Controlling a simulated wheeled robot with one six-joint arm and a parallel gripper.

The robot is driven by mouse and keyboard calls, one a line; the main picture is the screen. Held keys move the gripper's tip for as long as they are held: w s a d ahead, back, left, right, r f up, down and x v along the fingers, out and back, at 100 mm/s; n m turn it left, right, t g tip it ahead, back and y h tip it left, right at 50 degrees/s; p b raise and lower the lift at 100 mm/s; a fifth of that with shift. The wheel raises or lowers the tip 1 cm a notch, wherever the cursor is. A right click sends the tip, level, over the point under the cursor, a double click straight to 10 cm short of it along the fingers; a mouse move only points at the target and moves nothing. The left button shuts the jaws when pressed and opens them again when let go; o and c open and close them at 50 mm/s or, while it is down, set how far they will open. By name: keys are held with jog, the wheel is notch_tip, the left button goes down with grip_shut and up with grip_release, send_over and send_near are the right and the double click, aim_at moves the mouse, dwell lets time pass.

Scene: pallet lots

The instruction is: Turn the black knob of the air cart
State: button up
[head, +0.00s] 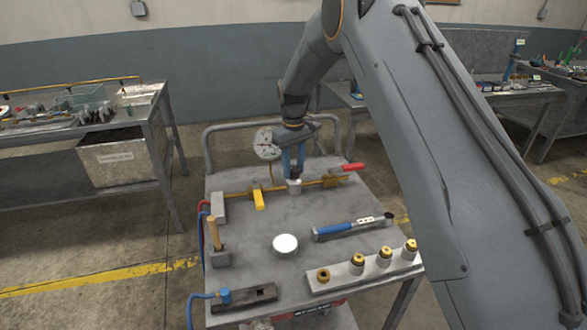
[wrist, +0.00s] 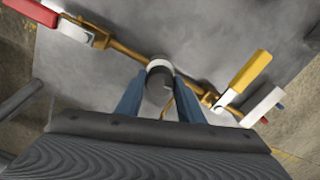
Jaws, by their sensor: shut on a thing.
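The air cart (head: 235,185) is a grey metal table with a brass pipe line near its far side. My gripper (head: 294,173) points down at the middle of that line. Its two blue fingers are shut on the black knob (wrist: 157,92), one on each side. The knob is a dark round piece with a pale ring beyond it in the wrist view. In the head view the fingers hide the knob, and a pale round body (head: 294,187) shows just below them.
A red valve handle (head: 352,167) and a yellow one (head: 258,200) flank the knob on the pipe. A round gauge (head: 267,144) stands behind. A blue-handled tool (head: 335,229), a white disc (head: 285,244) and a block with brass fittings (head: 350,279) lie nearer.

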aim_at(294, 167)
jog(key=m+b, duration=0.1)
jog(key=m, duration=0.4)
jog(key=shift+b, duration=0.3)
jog(key=shift+m, duration=0.3)
jog(key=o, duration=1.1)
jog(key=shift+c, duration=0.2)
jog(key=shift+r+b, duration=1.05)
jog(key=shift+r, duration=2.9)
jog(key=s+d+f, duration=0.1)
jog(key=s+d, duration=0.4)
jog(key=s, duration=0.7)
jog(key=s+d+f, duration=0.2)
jog(key=s+d, duration=0.3)
jog(key=s, duration=0.7)
jog(key=s+d+f+m, duration=0.1)
jog(key=s+d, duration=0.4)
jog(key=s, duration=0.7)
jog(key=shift+s+f+t, duration=0.25)
jog(key=shift+f+t, duration=0.05)
jog(key=shift+f, duration=0.15)
